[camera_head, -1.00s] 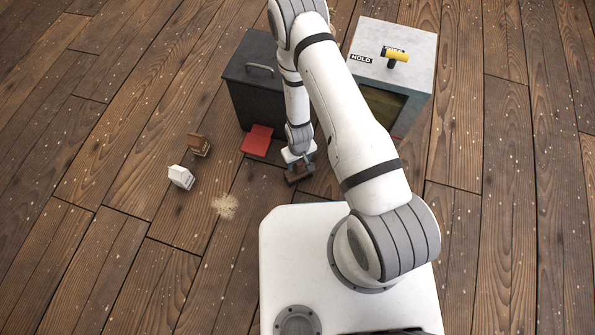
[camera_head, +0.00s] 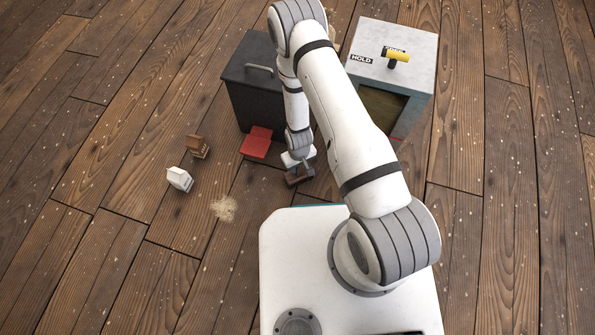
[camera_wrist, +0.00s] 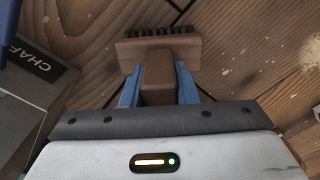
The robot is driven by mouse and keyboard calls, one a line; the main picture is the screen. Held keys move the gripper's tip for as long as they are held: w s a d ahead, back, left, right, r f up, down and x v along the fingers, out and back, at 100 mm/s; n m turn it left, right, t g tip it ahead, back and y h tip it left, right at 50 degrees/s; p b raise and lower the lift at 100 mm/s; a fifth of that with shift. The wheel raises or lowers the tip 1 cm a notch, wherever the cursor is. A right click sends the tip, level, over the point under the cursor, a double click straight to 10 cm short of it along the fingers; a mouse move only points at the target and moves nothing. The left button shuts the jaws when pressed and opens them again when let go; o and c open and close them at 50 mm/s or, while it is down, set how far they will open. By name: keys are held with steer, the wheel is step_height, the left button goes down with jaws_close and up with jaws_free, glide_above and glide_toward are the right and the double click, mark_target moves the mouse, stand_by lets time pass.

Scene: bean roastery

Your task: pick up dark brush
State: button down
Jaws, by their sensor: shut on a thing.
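The dark brush (camera_wrist: 160,52) is brown with a row of dark bristles. It shows in the wrist view at the top middle, its block handle between the two blue fingers. My gripper (camera_wrist: 158,80) is shut on that handle. In the head view the brush (camera_head: 299,178) is at the end of my arm, close to the floor just beyond my white base. My gripper (camera_head: 298,163) partly covers it there. I cannot tell whether the brush touches the floor.
A dark bin with a handle (camera_head: 248,85) and a red pedal (camera_head: 256,142) stands behind the brush. A grey cabinet (camera_head: 405,50) with a yellow-handled lever is right of it. A brown bag (camera_head: 198,147), a white bag (camera_head: 180,179) and a pale chaff pile (camera_head: 224,209) lie left. The right floor is clear.

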steer(key=shift+r, duration=0.1)
stand_by(0.3)
step_height(320, 180, up, 10)
steer(key=p, duration=0.4)
